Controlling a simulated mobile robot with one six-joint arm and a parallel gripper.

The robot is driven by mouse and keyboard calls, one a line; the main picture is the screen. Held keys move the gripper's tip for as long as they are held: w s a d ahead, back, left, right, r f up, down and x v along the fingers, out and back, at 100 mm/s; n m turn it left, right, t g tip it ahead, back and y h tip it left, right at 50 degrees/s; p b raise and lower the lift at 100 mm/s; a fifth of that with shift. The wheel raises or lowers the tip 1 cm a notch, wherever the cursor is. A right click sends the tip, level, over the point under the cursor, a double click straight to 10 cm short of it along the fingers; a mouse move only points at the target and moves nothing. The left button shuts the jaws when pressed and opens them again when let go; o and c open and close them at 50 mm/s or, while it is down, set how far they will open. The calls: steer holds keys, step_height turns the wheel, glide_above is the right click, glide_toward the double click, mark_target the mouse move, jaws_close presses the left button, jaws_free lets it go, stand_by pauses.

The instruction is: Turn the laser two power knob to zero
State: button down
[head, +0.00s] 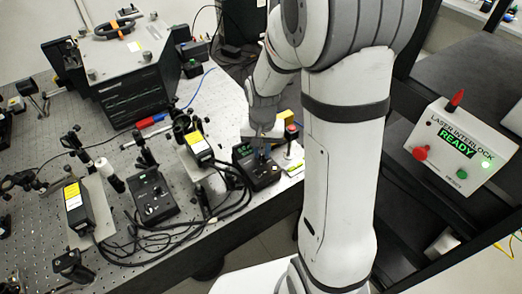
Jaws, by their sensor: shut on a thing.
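A black laser control box (267,178) sits near the bench's right edge, beneath my gripper. My gripper (262,151) points down at the top of this box and is shut on its knob. The knob is mostly hidden by the fingers, so its setting cannot be read. A second, similar black control box (152,196) stands further left with a small knob on its face. I cannot read labels saying which box is laser two. Laser heads with yellow labels stand on the bench, one at left (74,205) and one near the middle (199,148).
Black cables (165,241) loop across the bench's front edge. Optical posts (142,147) stand around the boxes. A red-capped item (291,133) stands just right of my gripper. A laser interlock panel (461,147) reading READY is at right. A large grey instrument (124,62) sits behind.

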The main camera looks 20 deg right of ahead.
mark_target(263, 154)
steer(key=shift+w+r, duration=0.1)
steer(key=c, duration=1.3)
jaws_free()
steer(key=shift+c, duration=0.2)
steer(key=shift+r+b, duration=0.35)
steer(key=shift+r, duration=3.5)
steer(key=shift+s+r, duration=0.25)
steer(key=shift+s, duration=0.05)
steer(key=s+r+n+t, duration=0.1)
steer(key=s+r+n, duration=0.1)
steer(key=s, duration=0.5)
steer(key=s+r+n+t, duration=0.2)
steer(key=s+r, duration=0.3)
steer(key=s, duration=0.2)
steer(key=shift+s, duration=0.35)
